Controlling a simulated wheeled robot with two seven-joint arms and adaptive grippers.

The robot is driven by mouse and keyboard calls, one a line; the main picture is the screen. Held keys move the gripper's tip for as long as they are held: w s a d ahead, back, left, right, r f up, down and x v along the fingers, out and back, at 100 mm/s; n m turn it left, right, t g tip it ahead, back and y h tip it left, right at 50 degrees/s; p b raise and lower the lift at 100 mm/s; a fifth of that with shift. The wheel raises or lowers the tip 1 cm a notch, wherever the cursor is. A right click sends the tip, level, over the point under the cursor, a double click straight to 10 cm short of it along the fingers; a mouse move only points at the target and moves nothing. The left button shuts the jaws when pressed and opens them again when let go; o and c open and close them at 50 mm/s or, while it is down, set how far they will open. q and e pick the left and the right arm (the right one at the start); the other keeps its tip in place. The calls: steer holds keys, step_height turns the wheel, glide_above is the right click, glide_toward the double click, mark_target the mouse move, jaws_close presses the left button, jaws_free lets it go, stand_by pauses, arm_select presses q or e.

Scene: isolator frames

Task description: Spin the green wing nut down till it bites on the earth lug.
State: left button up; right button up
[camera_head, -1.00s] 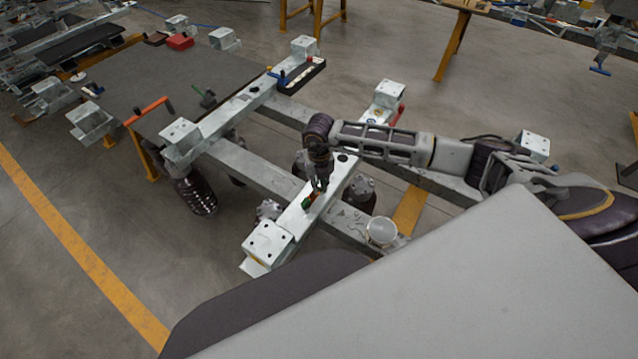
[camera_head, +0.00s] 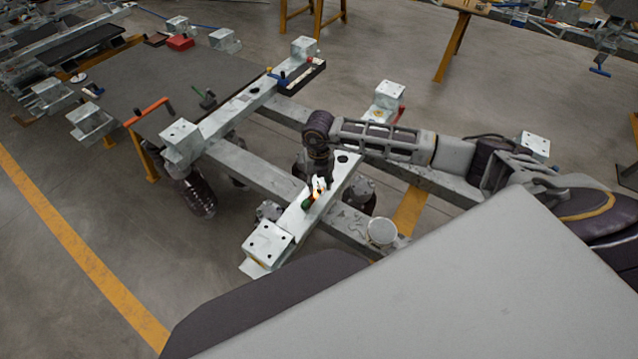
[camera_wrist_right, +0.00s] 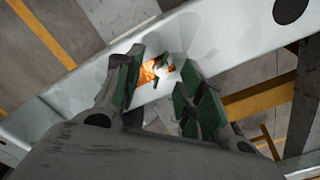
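My right gripper (camera_head: 318,187) points down at a pale metal cross beam (camera_head: 293,222) in the head view. In the right wrist view its two green-padded fingers (camera_wrist_right: 162,72) stand apart, one on each side of the green wing nut (camera_wrist_right: 163,58). A gap shows between fingers and nut. A bright orange, copper-like patch, apparently the earth lug (camera_wrist_right: 148,73), lies at the nut on the beam. The fingers partly hide both, and I cannot tell whether the nut touches the lug. My left gripper is not in view.
The beam has a dark round hole (camera_wrist_right: 290,10) and an end block with holes (camera_head: 268,243). A longer rail (camera_head: 262,172) crosses under it. A round pale cap (camera_head: 381,231) stands nearby.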

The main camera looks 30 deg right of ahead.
mark_target(319, 186)
step_height(319, 186, up, 11)
stand_by(0.5)
steer(key=shift+a+f, duration=0.1)
steer(key=shift+f, duration=0.05)
stand_by(0.5)
